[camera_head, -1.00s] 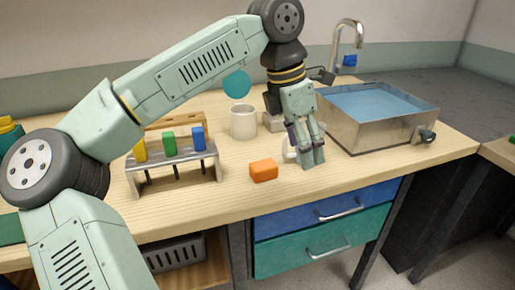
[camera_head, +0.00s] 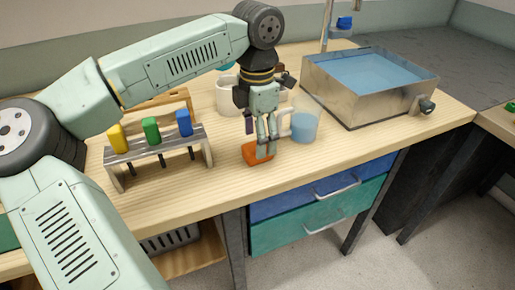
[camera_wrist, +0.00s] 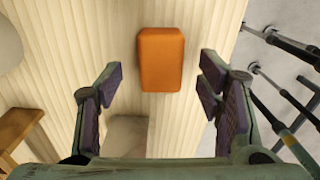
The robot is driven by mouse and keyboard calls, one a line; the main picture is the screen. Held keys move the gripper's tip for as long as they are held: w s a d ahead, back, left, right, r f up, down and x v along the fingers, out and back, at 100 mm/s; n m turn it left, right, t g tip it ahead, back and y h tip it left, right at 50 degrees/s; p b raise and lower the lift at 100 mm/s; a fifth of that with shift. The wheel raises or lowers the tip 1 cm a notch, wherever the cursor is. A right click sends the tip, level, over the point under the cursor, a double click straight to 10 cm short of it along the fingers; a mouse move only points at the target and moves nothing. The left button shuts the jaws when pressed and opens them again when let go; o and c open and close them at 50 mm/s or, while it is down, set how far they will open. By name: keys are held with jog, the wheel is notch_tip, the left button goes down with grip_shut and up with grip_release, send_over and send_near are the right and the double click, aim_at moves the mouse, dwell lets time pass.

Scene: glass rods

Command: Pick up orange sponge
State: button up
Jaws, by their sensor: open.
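The orange sponge (camera_head: 257,153) lies on the wooden bench top near its front edge. In the wrist view the sponge (camera_wrist: 161,59) lies on the pale wood ahead of the fingertips, between the lines of the two fingers. My gripper (camera_head: 267,150) points down at the sponge and covers part of it in the head view. In the wrist view my gripper (camera_wrist: 160,88) has its fingers wide apart with nothing between them. The head view does not show clearly how high the fingertips are above the sponge.
A glass beaker of blue liquid (camera_head: 303,125) stands close to the right of my gripper. A rack (camera_head: 158,150) with yellow, green and blue-topped rods stands to the left. A white cup (camera_head: 228,97) is behind. A metal basin of water (camera_head: 345,105) is at the right.

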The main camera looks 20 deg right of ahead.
jog(key=shift+f, duration=1.65)
jog(key=c, duration=1)
jog(key=shift+r, duration=0.5)
notch_tip(320, 180, up, 2)
jog(key=shift+r+b, duration=0.15)
jog(key=shift+b, duration=0.35)
jog(key=s+d+b, duration=0.1)
jog(key=s, duration=0.4)
jog(key=s+d+r+b, duration=0.1)
jog(key=s, duration=0.4)
jog(key=s+d+b, duration=0.1)
jog(key=s+b, duration=0.1)
jog(key=s, duration=0.4)
jog(key=shift+r, duration=0.35)
